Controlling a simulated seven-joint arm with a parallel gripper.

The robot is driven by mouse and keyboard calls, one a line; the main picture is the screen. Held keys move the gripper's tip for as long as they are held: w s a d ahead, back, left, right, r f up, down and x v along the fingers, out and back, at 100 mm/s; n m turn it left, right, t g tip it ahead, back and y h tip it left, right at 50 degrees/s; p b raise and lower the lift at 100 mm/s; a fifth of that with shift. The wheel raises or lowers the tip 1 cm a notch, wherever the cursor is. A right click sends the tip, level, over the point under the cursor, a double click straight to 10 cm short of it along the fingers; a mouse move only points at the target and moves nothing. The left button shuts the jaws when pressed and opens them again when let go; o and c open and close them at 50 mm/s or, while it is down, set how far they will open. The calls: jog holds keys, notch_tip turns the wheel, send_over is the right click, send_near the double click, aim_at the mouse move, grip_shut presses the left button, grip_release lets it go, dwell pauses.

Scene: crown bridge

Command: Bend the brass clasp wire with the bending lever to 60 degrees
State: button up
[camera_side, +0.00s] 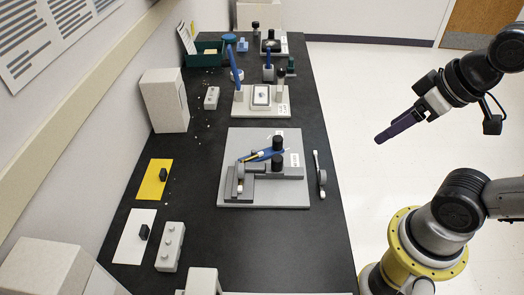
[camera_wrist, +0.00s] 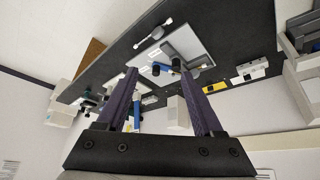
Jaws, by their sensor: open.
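The bending fixture stands on a light grey plate (camera_side: 298,200) in the middle of the black bench. It has dark blocks and two black upright posts (camera_side: 277,163). The blue bending lever (camera_side: 270,155) lies among the posts. The brass clasp wire (camera_side: 247,156) seems to be the thin yellowish strip beside the lever; its bend angle is too small to read. In the wrist view the lever (camera_wrist: 164,68) shows between my fingertips, some way beyond them. My gripper (camera_side: 384,136) is open and empty, in the air off the bench's right side, apart from the fixture.
A white-handled tool (camera_side: 320,175) lies right of the plate. Behind it stands another station with a blue rod (camera_side: 235,68). The air between gripper and fixture is clear.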

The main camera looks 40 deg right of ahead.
dwell(0.3)
jog(key=w+r+n, duration=0.3)
jog(key=w+r, duration=0.2)
jog(key=w, duration=0.1)
jog(key=n+g, duration=0.3)
jog(key=g, duration=0.3)
send_over(278, 138)
notch_tip(278, 138, down, 14)
jog(key=r, duration=0.1)
notch_tip(278, 138, down, 15)
jog(key=shift+r, duration=0.15)
grip_shut()
jog(key=shift+r, duration=0.1)
